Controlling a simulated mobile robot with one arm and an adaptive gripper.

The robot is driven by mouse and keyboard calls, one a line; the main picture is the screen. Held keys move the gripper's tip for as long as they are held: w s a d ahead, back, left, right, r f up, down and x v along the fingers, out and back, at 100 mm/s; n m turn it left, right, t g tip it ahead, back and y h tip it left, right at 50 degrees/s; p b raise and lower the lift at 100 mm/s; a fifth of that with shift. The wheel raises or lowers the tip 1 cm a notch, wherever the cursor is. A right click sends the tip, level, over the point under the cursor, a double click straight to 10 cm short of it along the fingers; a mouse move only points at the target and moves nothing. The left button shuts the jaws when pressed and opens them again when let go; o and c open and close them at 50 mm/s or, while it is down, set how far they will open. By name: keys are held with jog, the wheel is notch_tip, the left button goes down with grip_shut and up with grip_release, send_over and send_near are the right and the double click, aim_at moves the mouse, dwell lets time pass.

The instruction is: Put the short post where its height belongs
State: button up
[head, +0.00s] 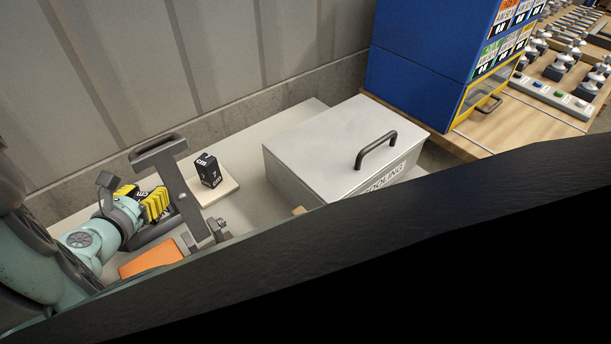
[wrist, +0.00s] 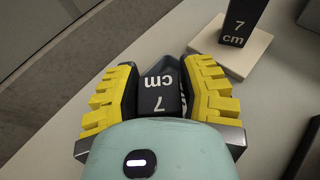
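My gripper (wrist: 162,88) has yellow ridged fingers on both sides of a black post (wrist: 160,84) marked "7 cm", whose lettering is upside down in the wrist view. The fingers appear closed on the post; its lower part is hidden by my wrist. In the head view my gripper (head: 143,203) is at the left, behind a grey upright frame, with the held post (head: 127,190) partly covered. Another black post (head: 208,170), also marked "7 cm", stands upright on a pale square base (head: 227,187). It also shows in the wrist view (wrist: 238,22), beyond the fingers.
A grey upright frame (head: 182,190) stands between my gripper and the pale base. An orange panel (head: 150,259) lies below it. A white lidded box (head: 320,140) with a handle stands to the right. A blue cabinet (head: 418,60) and a wooden bench (head: 530,120) are farther right.

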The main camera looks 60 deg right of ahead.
jog(key=o, duration=0.3)
jog(key=shift+a, duration=0.1)
jog(key=shift+r, duration=0.15)
jog(key=shift+s+a+r, duration=0.1)
jog(key=shift+a+r, duration=0.15)
jog(key=shift+a, duration=0.25)
jog(key=shift+v, duration=5.45)
jog(key=shift+s, duration=0.1)
